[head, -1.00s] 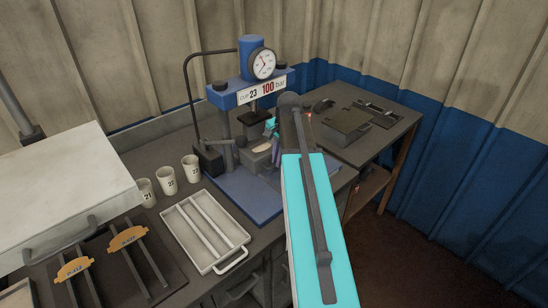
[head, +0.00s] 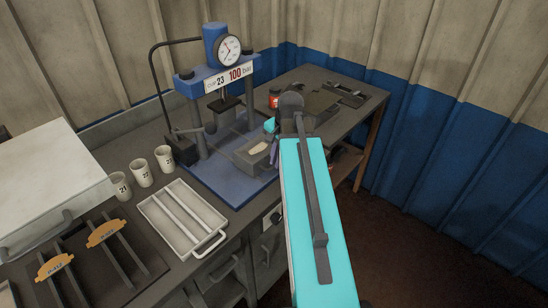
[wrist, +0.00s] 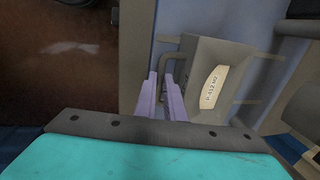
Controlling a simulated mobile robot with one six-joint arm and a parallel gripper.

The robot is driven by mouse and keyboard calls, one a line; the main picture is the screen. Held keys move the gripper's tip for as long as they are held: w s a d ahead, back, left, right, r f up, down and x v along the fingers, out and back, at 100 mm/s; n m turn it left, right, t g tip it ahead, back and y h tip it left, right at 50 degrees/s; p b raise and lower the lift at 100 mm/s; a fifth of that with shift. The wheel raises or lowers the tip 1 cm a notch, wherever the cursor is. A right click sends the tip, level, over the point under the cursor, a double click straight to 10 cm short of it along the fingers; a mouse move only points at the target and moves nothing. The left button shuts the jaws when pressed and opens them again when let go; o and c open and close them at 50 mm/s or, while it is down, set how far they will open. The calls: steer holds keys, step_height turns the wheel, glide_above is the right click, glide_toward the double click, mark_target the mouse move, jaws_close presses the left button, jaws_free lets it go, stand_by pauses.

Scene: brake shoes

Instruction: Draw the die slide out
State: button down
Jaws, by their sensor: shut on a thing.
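In the head view my arm hides most of the fingers. The press (head: 218,82) has a round gauge and a sign reading 23 and 100 bar. The slide is clear of the space under the ram, toward my arm.
Three numbered cups (head: 142,172) and a white tray (head: 182,220) with rods stand left of the press. Floor is free at right.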

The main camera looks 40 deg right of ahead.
steer(key=shift+s+f, duration=0.1)
steer(key=shift+s, duration=0.2)
steer(key=c, duration=1.8)
jaws_free()
steer(key=shift+c, duration=0.2)
steer(key=shift+w, duration=0.1)
steer(key=shift+r, duration=0.2)
steer(key=shift+d+r, duration=0.1)
steer(key=shift+r, duration=0.25)
steer(key=b+v, duration=0.2)
steer(key=v, duration=1.1)
